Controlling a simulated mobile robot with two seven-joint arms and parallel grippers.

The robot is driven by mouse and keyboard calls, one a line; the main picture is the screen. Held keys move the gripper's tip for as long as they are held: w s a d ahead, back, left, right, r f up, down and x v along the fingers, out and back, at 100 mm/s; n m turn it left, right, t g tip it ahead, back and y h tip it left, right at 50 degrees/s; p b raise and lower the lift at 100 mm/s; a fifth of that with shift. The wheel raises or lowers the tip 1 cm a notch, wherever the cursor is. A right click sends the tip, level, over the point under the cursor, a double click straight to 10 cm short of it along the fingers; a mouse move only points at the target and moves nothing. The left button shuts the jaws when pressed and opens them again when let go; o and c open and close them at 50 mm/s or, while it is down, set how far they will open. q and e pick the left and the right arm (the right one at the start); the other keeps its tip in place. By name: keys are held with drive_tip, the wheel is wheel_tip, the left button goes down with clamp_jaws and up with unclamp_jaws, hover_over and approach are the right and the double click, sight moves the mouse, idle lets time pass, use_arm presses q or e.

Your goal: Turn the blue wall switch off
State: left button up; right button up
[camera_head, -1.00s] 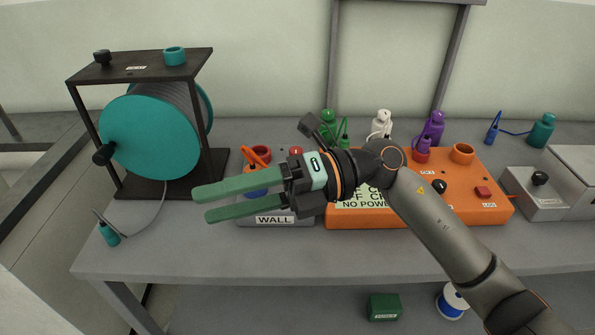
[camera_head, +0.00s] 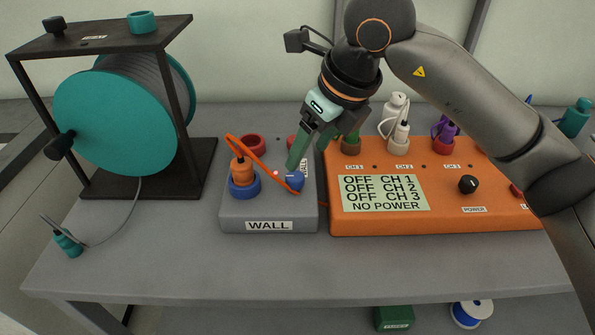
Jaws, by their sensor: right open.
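The blue wall switch (camera_head: 294,181) is a small blue knob on the right part of the top of the grey wall box (camera_head: 270,212), which is labelled WALL. An orange cord loops close beside the switch. My right gripper (camera_head: 304,158), with green fingers, points down just above and behind the switch. It is open and holds nothing. One finger tip ends close to the switch; I cannot tell whether it touches. The other finger is partly hidden. My left gripper is not in view.
An orange plug (camera_head: 242,170) stands in a blue socket on the wall box, left of the switch. The orange power unit (camera_head: 400,215) stands close on the right, its display reading NO POWER. A teal cable reel (camera_head: 115,125) stands at left. The table front is clear.

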sight(295, 176)
drive_tip(key=x, duration=0.7)
drive_tip(key=shift+w+a+f+b, duration=0.1)
drive_tip(key=shift+f+b, duration=0.15)
drive_tip(key=shift+b, duration=0.05)
drive_tip(key=shift+c, duration=0.3)
clamp_jaws()
